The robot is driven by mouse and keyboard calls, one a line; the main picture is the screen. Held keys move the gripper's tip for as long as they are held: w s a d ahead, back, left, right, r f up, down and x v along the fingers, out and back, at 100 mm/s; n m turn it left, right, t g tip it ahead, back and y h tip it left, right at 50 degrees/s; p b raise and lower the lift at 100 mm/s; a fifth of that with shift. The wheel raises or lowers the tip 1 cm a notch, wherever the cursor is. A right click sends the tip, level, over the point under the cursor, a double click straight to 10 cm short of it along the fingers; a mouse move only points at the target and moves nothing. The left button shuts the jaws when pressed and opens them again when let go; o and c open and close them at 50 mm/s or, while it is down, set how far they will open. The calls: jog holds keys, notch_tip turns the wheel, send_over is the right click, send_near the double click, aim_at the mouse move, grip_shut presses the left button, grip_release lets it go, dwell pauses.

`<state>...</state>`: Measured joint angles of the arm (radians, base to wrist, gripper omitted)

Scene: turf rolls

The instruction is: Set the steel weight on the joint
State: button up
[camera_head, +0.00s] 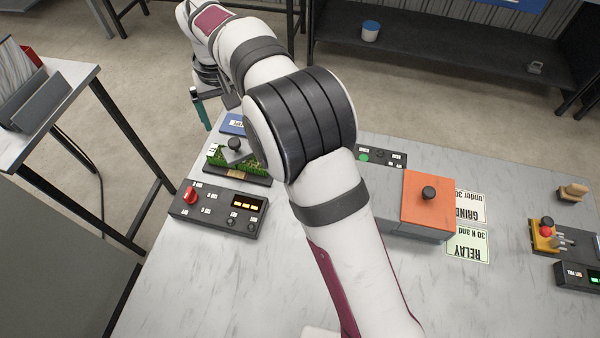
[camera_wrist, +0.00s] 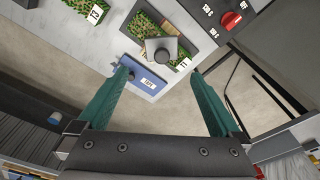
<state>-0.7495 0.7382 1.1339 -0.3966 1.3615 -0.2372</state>
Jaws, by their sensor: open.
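The steel weight (camera_head: 236,152), a grey square plate with a dark round knob, rests on the green turf pieces (camera_head: 215,162) on a dark base. In the wrist view the steel weight (camera_wrist: 161,51) shows between two visible turf areas, one at upper left (camera_wrist: 144,24) and a small one at right (camera_wrist: 182,65). The weight covers the turf below it, so I cannot tell where the joint runs. My gripper (camera_wrist: 160,73) has two teal fingers spread apart with nothing between them; the weight lies ahead of the fingertips. In the head view one teal finger (camera_head: 201,110) shows beyond the turf.
A blue label plate (camera_head: 232,124) lies behind the turf. A control box with a red knob (camera_head: 190,195) stands in front of it. An orange block with a black knob (camera_head: 428,193) sits right of my arm, beside printed cards (camera_head: 468,246). The front left tabletop is clear.

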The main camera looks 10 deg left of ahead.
jog(key=s+d+r+m, duration=0.3)
jog(key=d+r, duration=0.1)
jog(key=d, duration=0.6)
jog(key=s+d+r+m, duration=0.3)
jog(key=d+r, duration=0.1)
jog(key=d, duration=0.7)
jog(key=s+d+f+m, duration=0.1)
jog(key=s+d+m, duration=0.1)
jog(key=s, duration=0.4)
jog(key=s+d+f+m+g, duration=0.1)
jog(key=s+d+f+m, duration=0.1)
jog(key=s+d, duration=0.3)
jog(key=s+d+f+m+y, duration=0.1)
jog(key=s+d, duration=0.3)
jog(key=s, duration=0.5)
jog(key=shift+d+f+m, duration=0.15)
jog(key=shift+f+m, duration=0.15)
jog(key=shift+m, duration=0.5)
jog(key=shift+w, duration=0.1)
jog(key=shift+c, duration=0.3)
